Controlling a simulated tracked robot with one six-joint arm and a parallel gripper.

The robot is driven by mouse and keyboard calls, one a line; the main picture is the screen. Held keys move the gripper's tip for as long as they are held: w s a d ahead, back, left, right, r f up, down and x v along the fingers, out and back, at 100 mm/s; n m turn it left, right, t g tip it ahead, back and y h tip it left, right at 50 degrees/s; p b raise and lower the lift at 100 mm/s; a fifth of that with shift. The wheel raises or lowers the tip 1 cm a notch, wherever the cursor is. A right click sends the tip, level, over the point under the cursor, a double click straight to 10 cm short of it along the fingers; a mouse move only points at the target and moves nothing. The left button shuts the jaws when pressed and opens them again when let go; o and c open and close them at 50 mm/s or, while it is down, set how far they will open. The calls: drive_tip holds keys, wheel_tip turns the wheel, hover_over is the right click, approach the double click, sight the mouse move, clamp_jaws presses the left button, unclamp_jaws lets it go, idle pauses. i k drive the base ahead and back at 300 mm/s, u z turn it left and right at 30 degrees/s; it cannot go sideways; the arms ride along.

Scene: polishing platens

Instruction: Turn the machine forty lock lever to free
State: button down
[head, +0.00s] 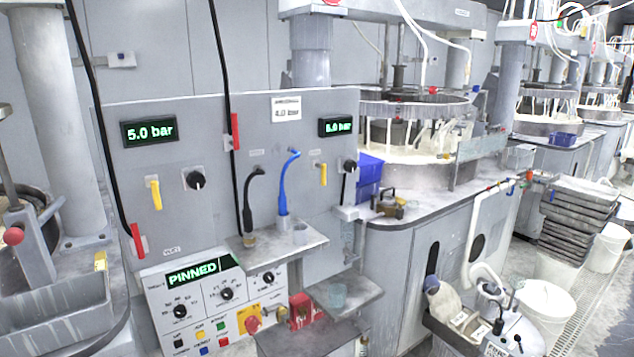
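Several lever-like handles show, and I cannot tell which is the machine forty lock lever because the small labels are unreadable. A yellow lever (155,194) hangs upright on the left of the grey panel. A second yellow lever (323,174) hangs upright on its right. A red lever (235,131) and a lower red lever (137,241) stand next to black hoses. A green display reading PINNED (193,274) tops the white control box (157,307), which carries black knobs and coloured buttons. My gripper is not in view.
A small shelf (277,247) holding a black and a blue hose juts out below. Blue bins (369,176) stand on the bench. Stacked trays (584,215) and white buckets (545,305) stand at right.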

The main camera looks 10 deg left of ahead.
sight(323, 166)
drive_tip(key=u, duration=0.65)
drive_tip(key=i, duration=1)
drive_tip(key=k, duration=0.55)
drive_tip(key=u, duration=0.75)
